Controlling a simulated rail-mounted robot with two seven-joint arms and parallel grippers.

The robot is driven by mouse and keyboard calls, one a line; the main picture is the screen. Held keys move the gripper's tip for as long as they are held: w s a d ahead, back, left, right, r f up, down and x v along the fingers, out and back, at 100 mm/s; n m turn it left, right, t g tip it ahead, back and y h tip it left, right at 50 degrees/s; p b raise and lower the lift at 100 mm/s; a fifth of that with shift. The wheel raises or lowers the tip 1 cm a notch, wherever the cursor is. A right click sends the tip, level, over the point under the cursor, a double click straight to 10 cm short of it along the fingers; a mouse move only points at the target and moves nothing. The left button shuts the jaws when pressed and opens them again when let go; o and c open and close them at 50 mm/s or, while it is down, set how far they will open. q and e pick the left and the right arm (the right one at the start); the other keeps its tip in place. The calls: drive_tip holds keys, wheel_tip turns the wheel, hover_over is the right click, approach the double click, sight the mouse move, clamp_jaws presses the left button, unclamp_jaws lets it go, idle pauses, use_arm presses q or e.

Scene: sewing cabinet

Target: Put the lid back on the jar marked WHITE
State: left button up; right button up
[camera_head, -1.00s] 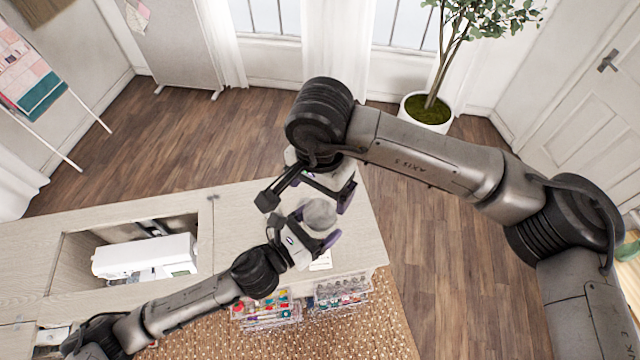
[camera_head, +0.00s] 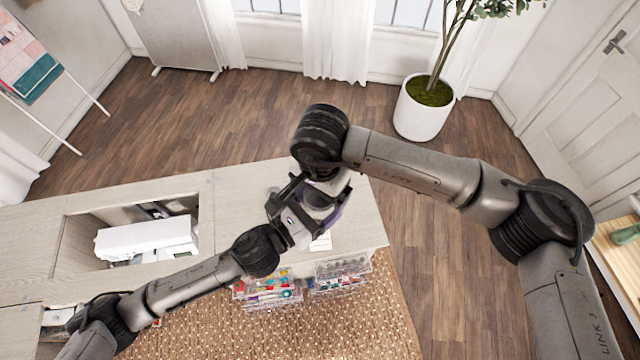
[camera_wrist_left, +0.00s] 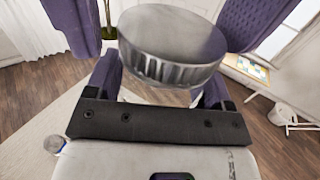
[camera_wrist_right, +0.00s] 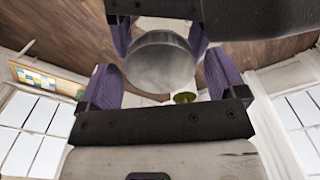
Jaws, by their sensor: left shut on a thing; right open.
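A round silver metal lid (camera_wrist_left: 172,45) with a ridged rim is held between the purple fingers of my left gripper (camera_wrist_left: 155,85), in the left wrist view. My left gripper (camera_head: 308,212) is over the cabinet top in the head view, where the two grippers overlap and mostly hide the lid. My right gripper (camera_head: 322,192) is open close above it. In the right wrist view, the lid's flat round face (camera_wrist_right: 160,62) shows between the open fingers of my right gripper (camera_wrist_right: 155,85); I cannot tell whether they touch it. I cannot make out a jar marked WHITE.
A white sewing machine (camera_head: 148,240) sits in the cabinet's recess at the left. Clear organizers with coloured items (camera_head: 268,288) are at the cabinet's front. A pale card (camera_head: 321,242) lies on the cabinet top. A potted plant (camera_head: 422,110) stands on the floor behind.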

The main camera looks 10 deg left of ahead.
drive_tip(key=c, duration=0.9)
drive_tip(key=shift+c, duration=0.2)
drive_tip(key=o, duration=1.1)
drive_tip(key=shift+r, duration=0.1)
wheel_tip(320, 180, up, 12)
drive_tip(key=shift+f, duration=0.1)
